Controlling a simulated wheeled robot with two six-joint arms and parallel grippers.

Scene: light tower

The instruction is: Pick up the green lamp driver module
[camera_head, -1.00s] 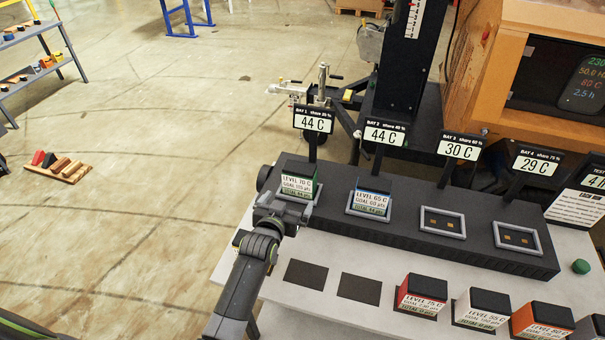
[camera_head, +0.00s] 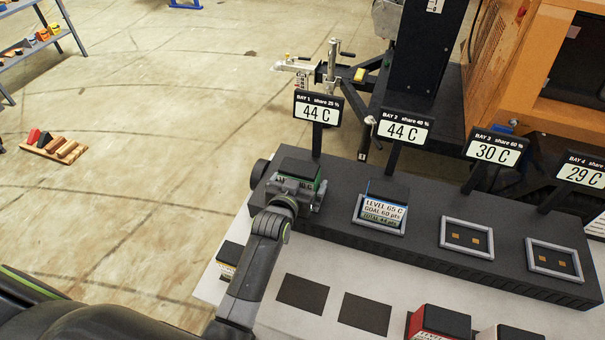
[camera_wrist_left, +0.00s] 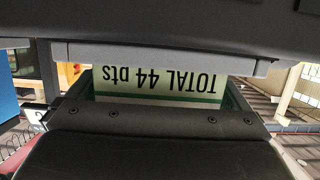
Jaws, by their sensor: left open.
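The green lamp driver module (camera_head: 299,167) sits in bay 1, at the left end of the black rack (camera_head: 262,200). Its dark top and a green side show. Its front is mostly hidden behind my left gripper (camera_head: 296,189), which is open and right at the module's front. In the left wrist view the module's white label (camera_wrist_left: 160,85) with a green stripe reads "TOTAL 44 pts" upside down, close up. Contact between the fingers and the module cannot be made out. My right gripper is in neither view.
A blue-edged module (camera_head: 383,205) sits in bay 2. Bay 3 (camera_head: 467,237) and bay 4 (camera_head: 553,262) are empty. Display signs stand behind the bays. Two dark pads (camera_head: 302,293) lie on the white table (camera_head: 258,268), with a red module (camera_head: 438,325) to their right.

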